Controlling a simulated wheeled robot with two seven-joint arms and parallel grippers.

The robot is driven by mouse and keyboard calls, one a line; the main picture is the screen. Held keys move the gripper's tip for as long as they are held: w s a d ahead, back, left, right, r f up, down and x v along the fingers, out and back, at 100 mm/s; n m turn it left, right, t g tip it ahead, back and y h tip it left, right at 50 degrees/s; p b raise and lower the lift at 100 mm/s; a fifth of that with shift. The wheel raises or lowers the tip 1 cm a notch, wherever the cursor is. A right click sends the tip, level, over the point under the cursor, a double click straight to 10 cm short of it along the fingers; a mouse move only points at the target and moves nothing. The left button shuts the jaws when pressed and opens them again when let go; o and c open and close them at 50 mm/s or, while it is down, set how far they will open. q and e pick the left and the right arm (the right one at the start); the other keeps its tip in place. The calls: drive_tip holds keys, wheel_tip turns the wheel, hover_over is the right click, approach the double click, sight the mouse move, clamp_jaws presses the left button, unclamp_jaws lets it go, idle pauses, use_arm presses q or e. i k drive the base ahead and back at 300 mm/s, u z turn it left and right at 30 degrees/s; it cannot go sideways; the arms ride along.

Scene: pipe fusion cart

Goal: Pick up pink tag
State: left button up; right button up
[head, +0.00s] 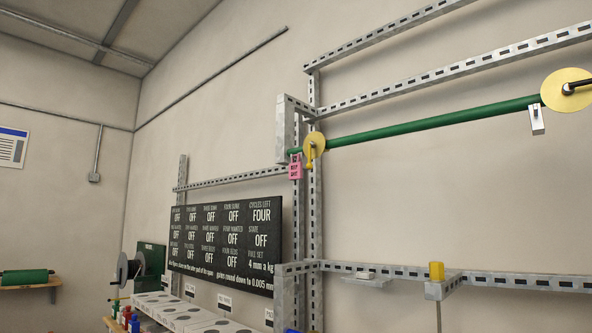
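The pink tag (295,167) hangs at the left end of a long green pipe (430,123), just below a yellow disc (314,146) and in front of an upright slotted metal post. It carries small dark writing that is too small to read surely. Neither of my grippers shows in the head view.
A dark status board (225,243) stands below and left of the tag. A slotted rail (400,271) with a yellow block (436,271) runs at lower right. A larger yellow disc (566,90) is at the pipe's right end. White boxes (180,312) and small bottles stand at lower left.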

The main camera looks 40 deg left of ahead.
sight(295, 169)
drive_tip(key=u, duration=1.05)
